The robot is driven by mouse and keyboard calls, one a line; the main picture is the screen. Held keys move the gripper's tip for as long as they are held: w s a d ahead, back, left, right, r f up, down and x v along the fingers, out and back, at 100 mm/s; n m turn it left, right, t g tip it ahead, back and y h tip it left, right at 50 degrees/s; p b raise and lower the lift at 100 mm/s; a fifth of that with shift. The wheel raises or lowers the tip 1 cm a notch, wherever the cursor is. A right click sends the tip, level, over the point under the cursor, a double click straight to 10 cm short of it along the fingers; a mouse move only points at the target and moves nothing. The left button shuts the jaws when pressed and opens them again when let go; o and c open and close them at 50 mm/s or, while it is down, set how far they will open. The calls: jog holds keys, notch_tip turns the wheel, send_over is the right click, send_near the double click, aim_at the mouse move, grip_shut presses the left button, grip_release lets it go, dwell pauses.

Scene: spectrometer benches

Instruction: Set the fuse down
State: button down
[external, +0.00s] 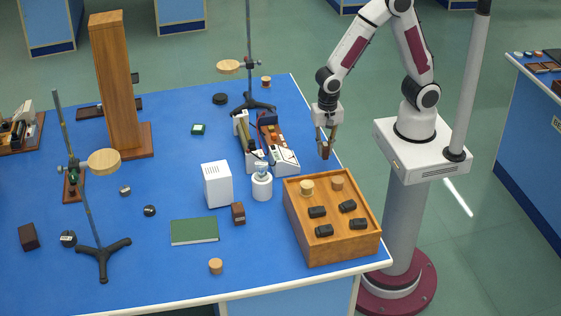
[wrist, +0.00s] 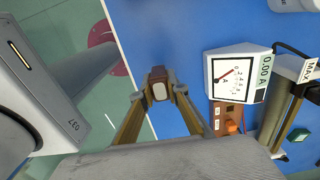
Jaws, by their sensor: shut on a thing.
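My gripper (external: 326,148) hangs down above the right edge of the blue bench. It is shut on the fuse (external: 325,154), a small dark brown block, held above the bench top. In the wrist view, my gripper (wrist: 159,94) has a fingertip on each side of the fuse (wrist: 159,89), which shows a pale face. Blue bench surface lies behind and below it. In the external view, the fuse is behind the wooden tray and right of the meter.
A white box (external: 217,184) and green book (external: 194,231) lie further left.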

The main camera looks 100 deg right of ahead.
aim_at(323, 143)
jog(key=shift+f, duration=0.1)
jog(key=shift+f, duration=2.2)
jog(key=shift+f, duration=0.15)
jog(key=c, duration=2)
grip_release()
jog(key=shift+r, duration=1.1)
jog(key=r, duration=0.2)
jog(key=w+a+r, duration=0.1)
jog(key=r, duration=0.1)
jog(key=shift+r, duration=0.8)
